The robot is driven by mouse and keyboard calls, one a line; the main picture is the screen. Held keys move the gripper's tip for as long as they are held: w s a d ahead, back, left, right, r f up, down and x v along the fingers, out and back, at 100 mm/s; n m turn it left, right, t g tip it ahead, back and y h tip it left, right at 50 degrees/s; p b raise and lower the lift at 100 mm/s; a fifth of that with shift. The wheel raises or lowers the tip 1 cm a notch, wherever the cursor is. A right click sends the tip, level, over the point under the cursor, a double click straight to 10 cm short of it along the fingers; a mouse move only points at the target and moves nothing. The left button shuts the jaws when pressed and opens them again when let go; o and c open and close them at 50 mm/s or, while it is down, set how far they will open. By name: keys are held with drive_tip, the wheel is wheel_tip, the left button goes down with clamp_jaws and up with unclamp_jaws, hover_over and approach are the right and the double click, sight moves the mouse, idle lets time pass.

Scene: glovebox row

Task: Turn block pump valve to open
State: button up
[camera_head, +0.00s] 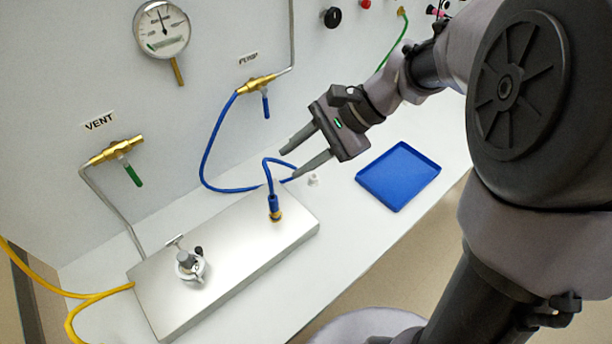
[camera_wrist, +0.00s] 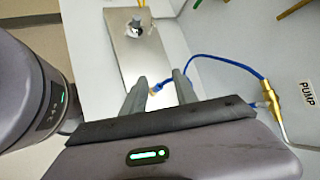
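The brass valve (camera_head: 258,82) under the PUMP label is on the back wall, with a blue lever (camera_head: 266,106) hanging straight down. It also shows at the right of the wrist view (camera_wrist: 269,98). A blue hose (camera_head: 206,160) runs from it to a brass and blue fitting (camera_head: 274,207) on the metal block (camera_head: 235,245). My gripper (camera_head: 290,163) is open and empty, above the bench, below and right of the valve. In the wrist view (camera_wrist: 158,80) the fitting appears between the fingertips but looks farther away. I cannot tell if the block has another pump valve.
The block also carries a round silver clamp or knob (camera_head: 187,263). A VENT valve (camera_head: 112,152) with a green lever is on the wall at left. A blue tray (camera_head: 398,175) lies at right. A gauge (camera_head: 162,29) hangs above. Yellow hoses (camera_head: 85,296) cross the left.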

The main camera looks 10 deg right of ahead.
drive_tip(key=s+n+h, duration=0.1)
drive_tip(key=s, duration=0.2)
drive_tip(key=shift+s+a+r, duration=0.1)
drive_tip(key=shift+s+a, duration=0.05)
drive_tip(key=shift+s, duration=0.05)
